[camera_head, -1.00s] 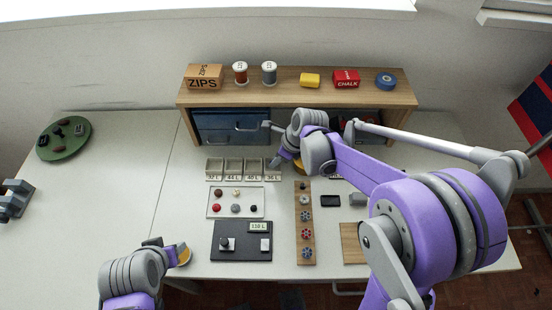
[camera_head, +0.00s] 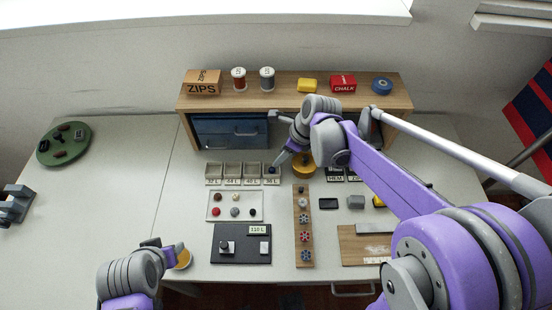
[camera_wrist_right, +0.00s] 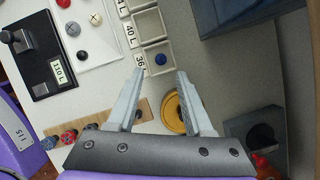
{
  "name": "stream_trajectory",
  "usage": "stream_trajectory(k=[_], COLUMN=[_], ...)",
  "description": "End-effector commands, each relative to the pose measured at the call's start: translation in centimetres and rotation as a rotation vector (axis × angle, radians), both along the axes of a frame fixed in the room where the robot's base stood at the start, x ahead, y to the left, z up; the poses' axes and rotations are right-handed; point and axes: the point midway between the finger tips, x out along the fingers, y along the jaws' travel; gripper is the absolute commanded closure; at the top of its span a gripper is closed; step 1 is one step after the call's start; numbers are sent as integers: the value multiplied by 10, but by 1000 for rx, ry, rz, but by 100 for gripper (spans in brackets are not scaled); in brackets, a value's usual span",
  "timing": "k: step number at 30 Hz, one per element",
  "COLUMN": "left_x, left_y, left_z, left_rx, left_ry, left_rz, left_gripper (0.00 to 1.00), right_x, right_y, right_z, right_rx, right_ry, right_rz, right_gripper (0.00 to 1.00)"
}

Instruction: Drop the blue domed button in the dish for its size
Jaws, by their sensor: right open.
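The blue domed button (camera_wrist_right: 160,59) lies in the dish labelled 36 L (camera_wrist_right: 147,67), in the right wrist view. In the head view it is a small dark spot (camera_head: 272,169) in the rightmost dish of the row. My right gripper (camera_wrist_right: 160,76) is open and empty, its fingertips apart just short of that dish, with the button beyond them. In the head view the right gripper (camera_head: 279,165) is beside the same dish. My left gripper (camera_head: 163,248) is at the front edge of the table; its jaws are unclear.
A white tray (camera_head: 212,208) with several buttons lies in front of the dishes. A black gauge with a 110 L display (camera_head: 258,230) is nearer me. A wooden strip (camera_head: 298,261) with buttons stands right of it. A yellow round tin (camera_head: 306,167) is close to the right gripper.

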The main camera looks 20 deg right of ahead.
Motion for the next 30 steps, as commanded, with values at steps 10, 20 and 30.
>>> stream_trajectory(k=[10,20,30], left_x=[2,2,2], left_y=[0,0,0], left_z=[6,6,6], left_rx=[0,0,0], left_ry=[-4,-4,-3], left_rz=[0,0,0], left_gripper=[50,50,50], right_x=[-12,-71,-162], right_y=[-16,-11,-15], right_z=[49,51,25], right_rx=[-1,-259,-771], right_ry=[-1,-204,-438], right_rz=[1,560,1648], right_gripper=[49,49,49])
